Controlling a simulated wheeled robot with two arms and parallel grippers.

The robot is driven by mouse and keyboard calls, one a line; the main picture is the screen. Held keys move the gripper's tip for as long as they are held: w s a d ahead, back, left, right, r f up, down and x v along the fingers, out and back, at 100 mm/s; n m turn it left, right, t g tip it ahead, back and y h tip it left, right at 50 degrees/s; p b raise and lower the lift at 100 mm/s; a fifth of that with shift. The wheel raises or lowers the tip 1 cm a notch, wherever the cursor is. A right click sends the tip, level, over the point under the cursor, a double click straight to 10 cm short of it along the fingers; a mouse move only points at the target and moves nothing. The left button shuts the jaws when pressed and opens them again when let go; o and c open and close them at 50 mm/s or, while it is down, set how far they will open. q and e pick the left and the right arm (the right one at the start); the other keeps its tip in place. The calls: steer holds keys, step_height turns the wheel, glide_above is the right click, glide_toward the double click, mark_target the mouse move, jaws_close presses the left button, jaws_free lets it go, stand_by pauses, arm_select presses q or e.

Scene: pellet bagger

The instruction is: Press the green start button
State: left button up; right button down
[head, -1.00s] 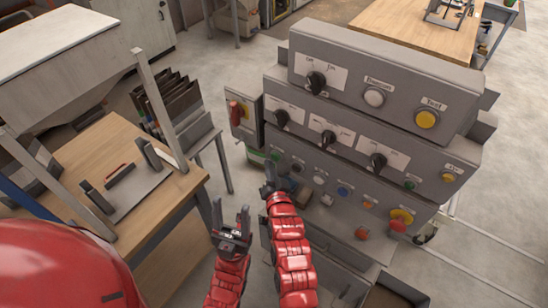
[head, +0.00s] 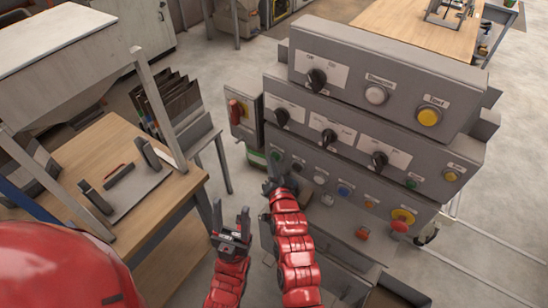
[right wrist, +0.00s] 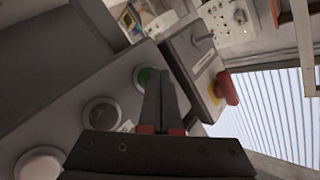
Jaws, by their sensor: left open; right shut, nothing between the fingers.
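The green start button (right wrist: 147,78) shows in the right wrist view as a round green button in a dark ring, at the end of a row on the grey panel. My right gripper (right wrist: 160,72) is shut and empty. Its fingertips are right beside the button and partly cover it; I cannot tell whether they touch. In the head view my right gripper (head: 272,168) is at the left end of the lowest button row, and the green button (head: 276,154) is small and partly hidden there. My left gripper (head: 231,217) is open and empty, low and left of the panel.
A black button (right wrist: 101,112) and a white button (right wrist: 41,163) follow in the same row. A side box with a red switch handle (head: 236,112) stands close left of the panel. A red emergency button (head: 400,225) is lower right. A wooden table (head: 107,150) stands left.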

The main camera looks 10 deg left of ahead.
steer(key=shift+w+d, duration=0.1)
stand_by(0.3)
steer(key=shift+s+a, duration=0.3)
steer(key=shift+s, duration=0.4)
steer(key=s+a+p, duration=0.2)
steer(key=s, duration=0.3)
steer(key=shift+s+p, duration=0.35)
steer(key=shift+p, duration=0.05)
